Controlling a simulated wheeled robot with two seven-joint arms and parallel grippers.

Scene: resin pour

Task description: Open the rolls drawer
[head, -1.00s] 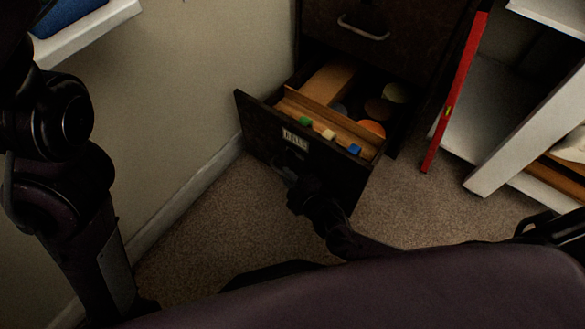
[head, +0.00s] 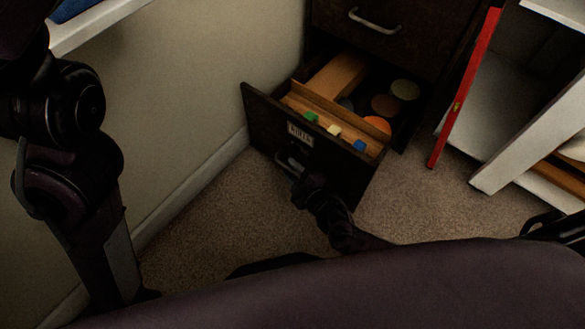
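The drawer (head: 332,171) is the low drawer of a dark cabinet, pulled well out. Its front has a small label (head: 300,132), too blurred to read surely, and a metal handle (head: 289,163). Inside are wooden strips, small green, cream and blue pieces, and several round items. My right gripper (head: 299,186) is at the handle's lower right, close to the drawer front. Its fingers are dark and partly hidden, so I cannot tell whether they grip or touch the handle. My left arm hangs at the left; its gripper is out of view.
The upper drawer with its handle (head: 375,24) is closed. A red level-like bar (head: 463,88) leans right of the cabinet, beside a white shelf unit (head: 530,135). A wall and baseboard (head: 190,190) run along the left. Carpet (head: 215,225) in front is clear.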

